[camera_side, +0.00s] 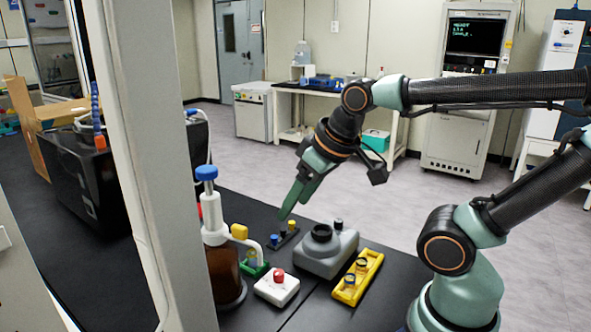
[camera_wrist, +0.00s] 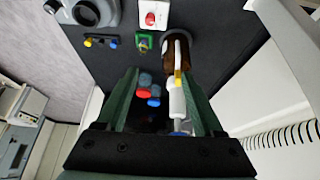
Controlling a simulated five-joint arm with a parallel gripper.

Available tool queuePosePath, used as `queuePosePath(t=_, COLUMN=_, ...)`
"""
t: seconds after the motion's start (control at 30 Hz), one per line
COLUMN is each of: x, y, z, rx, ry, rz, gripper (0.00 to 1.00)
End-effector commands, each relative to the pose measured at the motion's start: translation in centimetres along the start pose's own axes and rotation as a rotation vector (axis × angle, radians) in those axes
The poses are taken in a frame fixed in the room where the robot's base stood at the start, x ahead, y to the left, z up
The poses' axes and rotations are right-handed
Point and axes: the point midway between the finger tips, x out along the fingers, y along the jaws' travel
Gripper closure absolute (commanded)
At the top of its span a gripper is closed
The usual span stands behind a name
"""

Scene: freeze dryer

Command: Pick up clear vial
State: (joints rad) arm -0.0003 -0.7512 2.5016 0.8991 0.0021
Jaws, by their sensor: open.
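My gripper (camera_side: 286,208) is open and empty, pointing down above the far side of the black bench. Its two green fingers also show in the wrist view (camera_wrist: 161,76), spread apart. I cannot tell for certain which item is the clear vial. A green holder (camera_side: 254,270) on the bench has a small, indistinct item in it; the holder also shows beyond the fingertips in the wrist view (camera_wrist: 147,39). A dark rack (camera_side: 283,239) bears small blue and yellow tops. A yellow rack (camera_side: 375,263) holds two small dark-topped items.
A brown bottle (camera_side: 225,272) with a white pump top and blue cap stands left of the green holder. A white block (camera_side: 276,290) with a red knob and a grey device (camera_side: 325,252) stand nearby. A pale upright post (camera_side: 150,160) rises at the left.

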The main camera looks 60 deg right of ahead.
Motion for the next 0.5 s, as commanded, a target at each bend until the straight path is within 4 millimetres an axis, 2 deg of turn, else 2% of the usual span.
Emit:
queuePosePath(t=0.23, x=0.2, y=0.2, z=-0.7, rx=0.047, ry=-0.023, rz=0.003, gripper=0.31)
queuePosePath(t=0.37, x=0.9, y=0.5, z=-2.4, rx=0.168, ry=-0.079, rz=0.014, gripper=0.31)
queuePosePath(t=0.5, x=2.4, y=1.1, z=-4.7, rx=0.344, ry=-0.152, rz=0.038, gripper=0.31)
